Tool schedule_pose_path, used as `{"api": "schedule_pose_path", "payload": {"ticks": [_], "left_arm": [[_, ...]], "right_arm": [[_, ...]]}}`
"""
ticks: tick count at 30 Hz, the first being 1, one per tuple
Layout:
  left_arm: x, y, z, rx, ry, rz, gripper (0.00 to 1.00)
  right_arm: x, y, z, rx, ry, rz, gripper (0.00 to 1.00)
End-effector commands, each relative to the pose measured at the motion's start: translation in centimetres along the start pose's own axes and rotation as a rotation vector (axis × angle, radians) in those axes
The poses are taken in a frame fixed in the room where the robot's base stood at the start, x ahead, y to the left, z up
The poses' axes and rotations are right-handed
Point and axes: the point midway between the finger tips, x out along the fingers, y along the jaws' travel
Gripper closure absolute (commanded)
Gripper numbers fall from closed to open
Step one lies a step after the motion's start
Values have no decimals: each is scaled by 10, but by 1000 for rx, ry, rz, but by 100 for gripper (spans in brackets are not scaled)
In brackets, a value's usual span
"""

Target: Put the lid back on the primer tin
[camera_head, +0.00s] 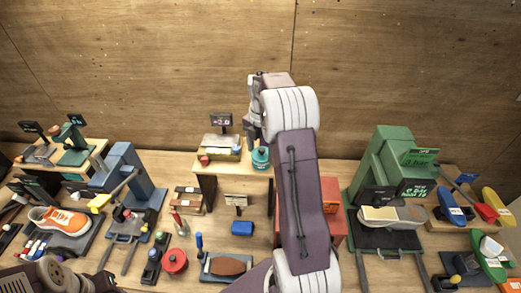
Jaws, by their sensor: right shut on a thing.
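A teal tin (261,160), which looks like the primer tin, stands near the right end of a raised wooden stand (208,170) at the back middle. My right gripper (256,138) points down just above the tin. It is shut on what appears to be the tin's lid; the fingers and my arm hide most of it. I cannot tell whether the lid touches the tin's rim. My left gripper is not in view; part of my left arm shows at the bottom left.
The stand also holds a red-topped item (204,160) and a small sign (221,120). A blue press (128,172) and an orange sneaker (60,220) are left. A green machine (388,165) with a shoe (393,216) is right. A red tin (175,262) sits in front.

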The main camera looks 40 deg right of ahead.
Motion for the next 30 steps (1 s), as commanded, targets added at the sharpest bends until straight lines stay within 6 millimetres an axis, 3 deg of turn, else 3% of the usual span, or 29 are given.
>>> {"api": "schedule_pose_path", "payload": {"ticks": [30], "left_arm": [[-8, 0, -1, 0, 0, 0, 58]], "right_arm": [[0, 0, 0, 0, 0, 0, 69]]}}
